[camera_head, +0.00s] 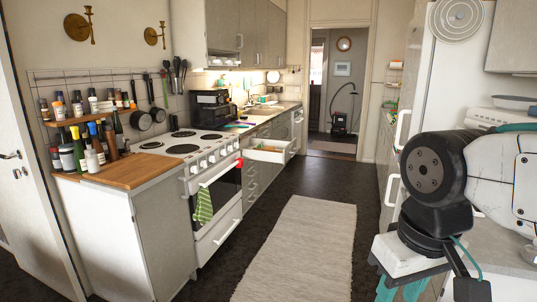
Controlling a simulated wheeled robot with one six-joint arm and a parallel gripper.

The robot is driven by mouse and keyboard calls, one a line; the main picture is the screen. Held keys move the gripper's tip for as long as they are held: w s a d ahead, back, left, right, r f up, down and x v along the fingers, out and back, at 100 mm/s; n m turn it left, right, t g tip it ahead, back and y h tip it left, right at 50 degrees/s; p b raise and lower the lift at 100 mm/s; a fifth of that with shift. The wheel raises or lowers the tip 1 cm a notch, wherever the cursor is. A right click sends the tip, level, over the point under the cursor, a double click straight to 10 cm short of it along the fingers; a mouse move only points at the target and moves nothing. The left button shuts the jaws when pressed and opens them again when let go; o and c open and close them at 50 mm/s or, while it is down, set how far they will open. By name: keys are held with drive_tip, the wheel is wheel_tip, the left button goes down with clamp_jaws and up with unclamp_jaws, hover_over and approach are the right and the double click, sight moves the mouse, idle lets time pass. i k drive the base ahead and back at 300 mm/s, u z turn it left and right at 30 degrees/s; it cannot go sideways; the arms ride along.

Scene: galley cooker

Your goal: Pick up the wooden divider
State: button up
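An open white drawer (265,156) juts from the left counter beyond the cooker. Small tan and orange shapes (268,148) show inside it; they are too small to tell whether one is the wooden divider. No other thing is clearly the wooden divider. My gripper (400,293) is at the bottom right, in the near foreground, far from the drawer. Its teal fingers run off the bottom edge, so their tips are hidden. I see nothing held between the parts that show.
A white cooker (214,196) with a green towel stands on the left, beside a wooden-topped cabinet (115,172) crowded with bottles. A pale rug (300,250) lies on the dark floor. The aisle is clear toward the doorway (335,95). A right counter and fridge flank my arm.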

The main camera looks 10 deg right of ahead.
sight(267, 149)
drive_tip(key=z, duration=0.4)
drive_tip(key=i, duration=5)
drive_tip(key=u, duration=1)
